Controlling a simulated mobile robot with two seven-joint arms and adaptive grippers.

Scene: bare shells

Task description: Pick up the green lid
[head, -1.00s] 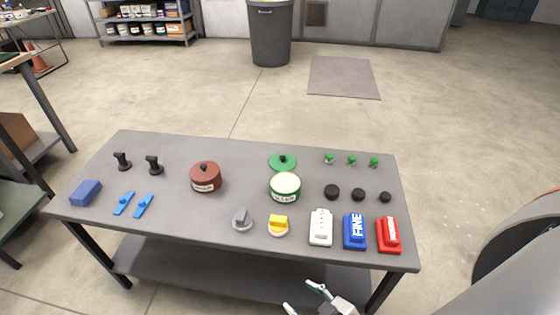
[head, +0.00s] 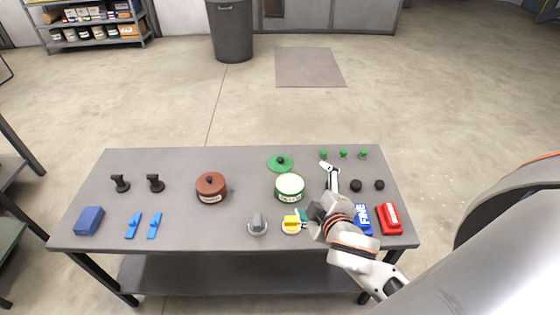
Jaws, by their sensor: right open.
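The green lid (head: 281,163) is a flat green disc with a dark knob. It lies on the grey table (head: 180,225), just behind an open green and cream pot (head: 289,187). My right gripper (head: 316,190) is over the right part of the table, to the right of the pot and nearer than the lid. Its fingers are spread apart, with nothing seen between them, and it is apart from the lid. My right arm hides the white block and a black knob. My left gripper is not in view.
A brown lidded pot (head: 211,188) stands left of the green pot. Small green knobs (head: 343,154) stand at the back right. A blue box (head: 362,219) and red box (head: 389,218) are at right. Table space left of the lid is clear.

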